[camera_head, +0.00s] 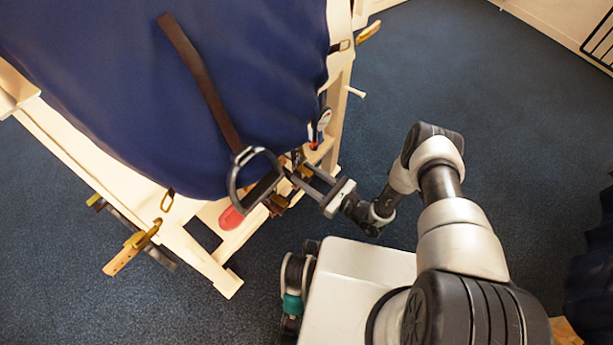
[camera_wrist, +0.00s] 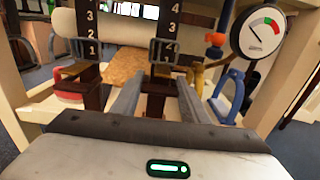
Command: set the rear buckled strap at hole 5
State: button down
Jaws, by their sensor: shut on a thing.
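In the wrist view two dark brown straps hang side by side, the left strap (camera_wrist: 88,22) and the right strap (camera_wrist: 172,18). White numbers run up both; 1, 2 and 3 read on the left, 4 at the top of the right. Each passes a dark metal buckle, the left buckle (camera_wrist: 85,50) and the right buckle (camera_wrist: 163,52). My gripper (camera_wrist: 157,96) has its fingers on either side of the right strap's lower end (camera_wrist: 157,85), shut on it below the buckle. In the head view my gripper (camera_head: 296,172) is beside the stirrup (camera_head: 236,180), which partly hides the straps. I cannot tell which strap is rear.
A round gauge (camera_wrist: 258,32) with a green and red scale stands at right, near a blue hook (camera_wrist: 228,97). A navy padded body (camera_head: 110,90) lies over a pale wooden frame (camera_head: 100,160). A red pad (camera_head: 230,217) sits by the stirrup. Blue floor is open at upper right.

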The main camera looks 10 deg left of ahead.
aim_at(295, 152)
notch_tip(295, 152, up, 10)
jog(key=p, duration=0.4)
jog(key=shift+f+p, duration=0.2)
jog(key=shift+p, duration=0.1)
jog(key=shift+a, duration=0.1)
jog(key=c, duration=1)
grip_release()
jog(key=shift+c, duration=0.2)
jog(key=shift+f, duration=0.1)
jog(key=v, duration=1.7)
jog(key=shift+d, duration=0.25)
jog(key=shift+s, duration=0.1)
